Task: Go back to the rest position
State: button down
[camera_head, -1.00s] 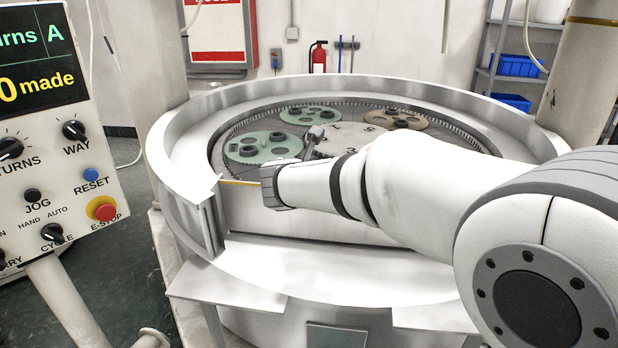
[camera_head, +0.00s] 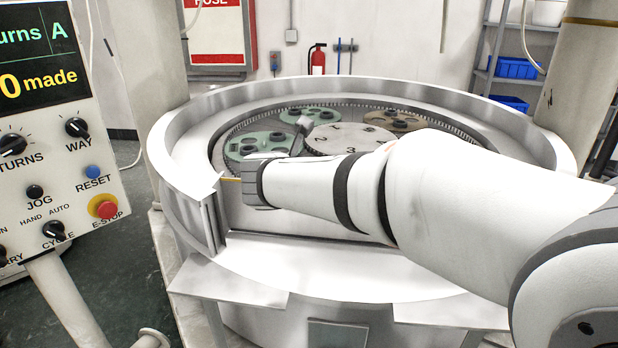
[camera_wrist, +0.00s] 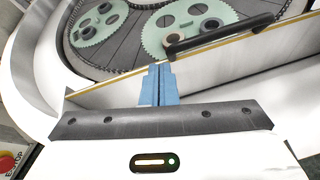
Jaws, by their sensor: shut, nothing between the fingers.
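My gripper shows in the wrist view with its blue fingers (camera_wrist: 159,84) pressed together and nothing between them. In the head view my arm reaches in from the right, and its wrist end is above the near rim of the round lapping machine (camera_head: 290,265). The gripper's fingers cannot be made out clearly there. Past the fingers in the wrist view lie two green toothed carriers, one at the left (camera_wrist: 98,22) and one at the centre (camera_wrist: 190,25). A dark bar (camera_wrist: 220,36) crosses in front of the centre one.
A control panel (camera_head: 60,205) with knobs and a red E-stop (camera_head: 103,207) stands at the left. A numbered disc (camera_head: 340,138) and a tan carrier (camera_head: 398,121) lie inside the machine. A pale column (camera_head: 590,90) stands at the right. A fire extinguisher (camera_head: 318,60) hangs on the back wall.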

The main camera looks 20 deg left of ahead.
notch_tip(320, 180, up, 6)
jog(key=s, duration=0.2)
jog(key=s+d+f+m+g+h+b, duration=0.1)
jog(key=d+f+m+g, duration=0.1)
jog(key=d+f+m, duration=0.45)
jog(key=s+d+f+m+g+h, duration=0.15)
jog(key=d+m, duration=0.25)
jog(key=d, duration=0.6)
jog(key=s+d+f+m+g+h+b, duration=0.1)
jog(key=s+d+f+m+g, duration=0.15)
jog(key=d+m, duration=0.5)
jog(key=s+d+f+m+g+y, duration=0.2)
jog(key=s+d+f+m+g, duration=0.1)
jog(key=s+d+f+m, duration=0.8)
jog(key=s+m, duration=0.3)
jog(key=m, duration=0.2)
jog(key=shift+s+g+b, duration=0.15)
jog(key=shift+g+b, duration=0.15)
